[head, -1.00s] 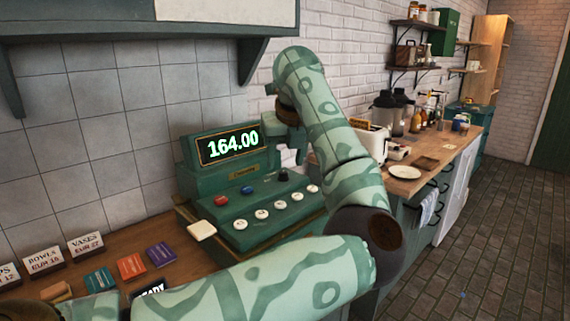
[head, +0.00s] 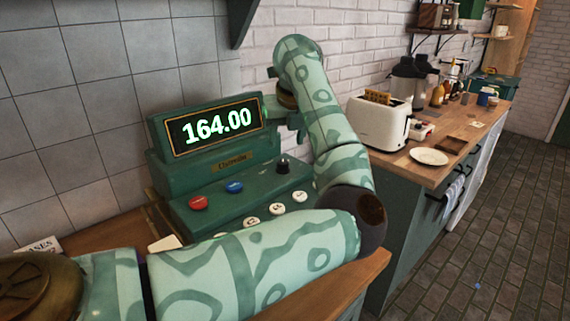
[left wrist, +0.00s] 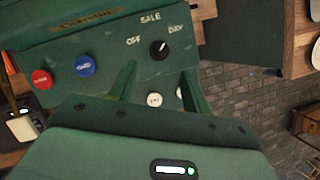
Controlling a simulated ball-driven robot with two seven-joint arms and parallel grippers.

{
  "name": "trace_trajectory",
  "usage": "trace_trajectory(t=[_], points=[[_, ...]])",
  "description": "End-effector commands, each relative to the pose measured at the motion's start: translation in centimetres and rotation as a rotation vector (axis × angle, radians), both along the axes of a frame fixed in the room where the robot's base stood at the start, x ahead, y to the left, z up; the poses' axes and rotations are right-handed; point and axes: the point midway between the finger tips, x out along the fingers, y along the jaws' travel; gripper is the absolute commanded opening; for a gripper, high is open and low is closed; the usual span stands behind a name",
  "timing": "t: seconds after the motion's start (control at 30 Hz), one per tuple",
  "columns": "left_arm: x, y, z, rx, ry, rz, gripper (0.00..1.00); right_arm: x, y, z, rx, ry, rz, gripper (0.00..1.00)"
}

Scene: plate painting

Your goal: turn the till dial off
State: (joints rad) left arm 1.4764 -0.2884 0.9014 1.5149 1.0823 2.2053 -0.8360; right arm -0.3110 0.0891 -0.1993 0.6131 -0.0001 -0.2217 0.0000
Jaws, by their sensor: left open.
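The green till (head: 215,172) stands on the wooden counter, and its display (head: 212,128) reads 164.00. The black till dial (head: 282,164) is on the right of its sloping panel. In the left wrist view the dial (left wrist: 158,49) has OFF, SALE and DAY printed around it. Its white mark points up and right, seemingly toward DAY. My left gripper (head: 298,130) is above and behind the dial in the head view, partly hidden by my arm. In the left wrist view its open fingers (left wrist: 159,70) are spread either side of the dial, apart from it and empty. My right gripper is not in view.
A red button (head: 198,203), a blue button (head: 234,187) and several white keys (head: 278,209) are on the panel near the dial. A white toaster (head: 378,124) and a plate (head: 429,157) are on the counter to the right. The tiled wall is close behind the till.

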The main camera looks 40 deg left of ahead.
Motion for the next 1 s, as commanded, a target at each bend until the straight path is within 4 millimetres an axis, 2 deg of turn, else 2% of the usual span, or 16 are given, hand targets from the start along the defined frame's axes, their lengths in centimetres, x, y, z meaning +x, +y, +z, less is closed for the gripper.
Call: trace_trajectory(t=[0.03, 0.1, 0.3, 0.5, 0.77, 0.87, 0.93, 1.0], points=[[0.3, 0.5, -1.8, 0.002, 0.007, 0.001, 0.49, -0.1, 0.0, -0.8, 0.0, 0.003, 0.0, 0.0], [0.6, 1.1, -3.4, 0.001, 0.006, 0.001, 0.49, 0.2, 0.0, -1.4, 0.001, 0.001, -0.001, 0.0], [1.4, 2.3, -6.7, 0.001, 0.004, 0.001, 0.49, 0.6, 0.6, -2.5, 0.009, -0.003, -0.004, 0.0], [1.7, 2.8, -7.9, 0.002, 0.001, -0.001, 0.49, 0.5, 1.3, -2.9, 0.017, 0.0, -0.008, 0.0], [1.7, 2.8, -7.9, 0.001, -0.001, -0.001, 0.49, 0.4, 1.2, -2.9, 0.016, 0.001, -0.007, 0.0], [1.7, 2.8, -7.9, 0.001, -0.001, 0.0, 0.26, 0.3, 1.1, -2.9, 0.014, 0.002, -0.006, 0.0], [1.7, 2.8, -7.9, 0.001, -0.001, 0.0, 0.07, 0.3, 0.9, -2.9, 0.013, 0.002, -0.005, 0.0], [1.7, 2.8, -7.9, 0.001, -0.001, 0.0, 0.04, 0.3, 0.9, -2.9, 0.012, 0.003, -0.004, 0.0]])
